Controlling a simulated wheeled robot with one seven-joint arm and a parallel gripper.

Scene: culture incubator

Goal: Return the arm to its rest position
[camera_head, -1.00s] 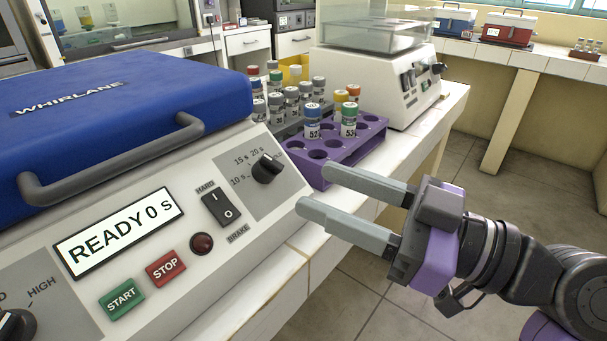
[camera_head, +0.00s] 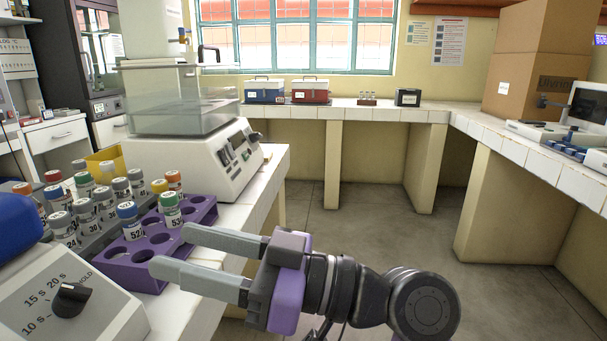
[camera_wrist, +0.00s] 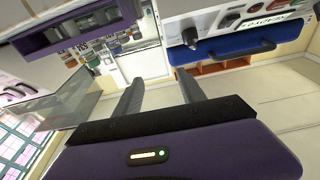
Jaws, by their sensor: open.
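My gripper (camera_head: 198,262) is open and empty in the head view. Its two grey fingers point left, in front of the purple rack (camera_head: 190,212) and apart from each other. The wrist view also shows the gripper's fingers (camera_wrist: 162,95) spread with nothing between them. The arm stretches from the lower right of the head view, bent at a dark round joint. Two vials, one blue-capped (camera_head: 130,220) and one green-capped (camera_head: 171,209), stand in the purple rack.
A centrifuge with a blue lid (camera_head: 16,222) and a dial stands at the left edge. A balance-like white device (camera_head: 197,165) sits behind the racks. A grey rack holds several vials. Open floor (camera_head: 372,235) lies to the right, bounded by tiled counters.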

